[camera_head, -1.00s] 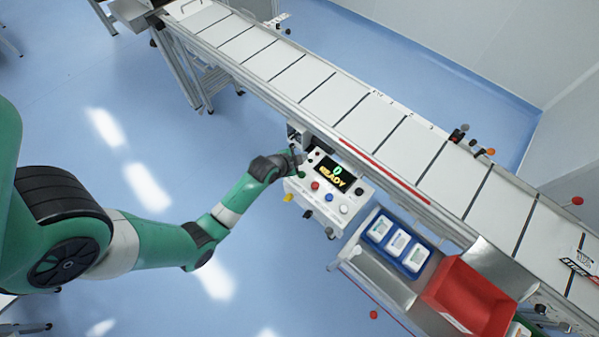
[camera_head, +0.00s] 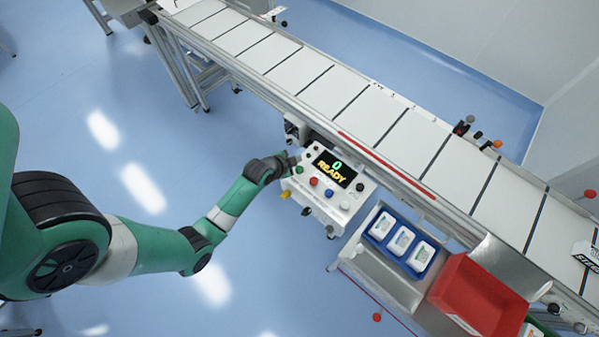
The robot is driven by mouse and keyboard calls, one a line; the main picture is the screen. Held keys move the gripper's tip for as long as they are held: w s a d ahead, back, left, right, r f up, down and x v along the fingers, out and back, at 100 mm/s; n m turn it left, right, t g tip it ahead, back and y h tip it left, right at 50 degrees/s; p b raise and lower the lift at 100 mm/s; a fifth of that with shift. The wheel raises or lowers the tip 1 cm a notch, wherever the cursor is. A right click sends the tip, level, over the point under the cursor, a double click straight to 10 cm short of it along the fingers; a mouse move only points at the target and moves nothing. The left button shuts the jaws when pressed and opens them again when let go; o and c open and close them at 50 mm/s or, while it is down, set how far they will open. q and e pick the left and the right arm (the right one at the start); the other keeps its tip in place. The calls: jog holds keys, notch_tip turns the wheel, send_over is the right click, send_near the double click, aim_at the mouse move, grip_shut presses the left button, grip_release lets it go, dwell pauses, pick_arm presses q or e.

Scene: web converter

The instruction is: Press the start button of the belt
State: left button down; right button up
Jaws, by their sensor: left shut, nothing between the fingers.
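The control box (camera_head: 326,207) of the belt is white and stands at the near side of the conveyor belt (camera_head: 345,93). Its display (camera_head: 335,170) reads 0 and READY. Buttons sit below the display, among them a green button (camera_head: 299,170), a red button (camera_head: 313,182), a blue button (camera_head: 329,193) and a white button (camera_head: 344,205). My left gripper (camera_head: 293,161) is shut and empty at the upper left of the box, close to the green button. I cannot tell whether it touches it. My right gripper is out of view.
A blue tray (camera_head: 376,252) with white packs stands right of the box. A red bin (camera_head: 485,291) is further right on a metal table. A dark and white item (camera_head: 588,254) lies on the belt at the right edge. The floor around my left arm is clear.

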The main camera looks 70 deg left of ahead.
aim_at(297, 171)
pick_arm(q)
notch_tip(297, 171, down, 2)
jog(key=shift+f+b, duration=0.2)
jog(key=shift+b, duration=0.35)
jog(key=shift+f+b, duration=0.65)
jog(key=shift+f, duration=0.25)
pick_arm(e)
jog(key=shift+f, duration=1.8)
pick_arm(q)
jog(key=shift+f, duration=0.45)
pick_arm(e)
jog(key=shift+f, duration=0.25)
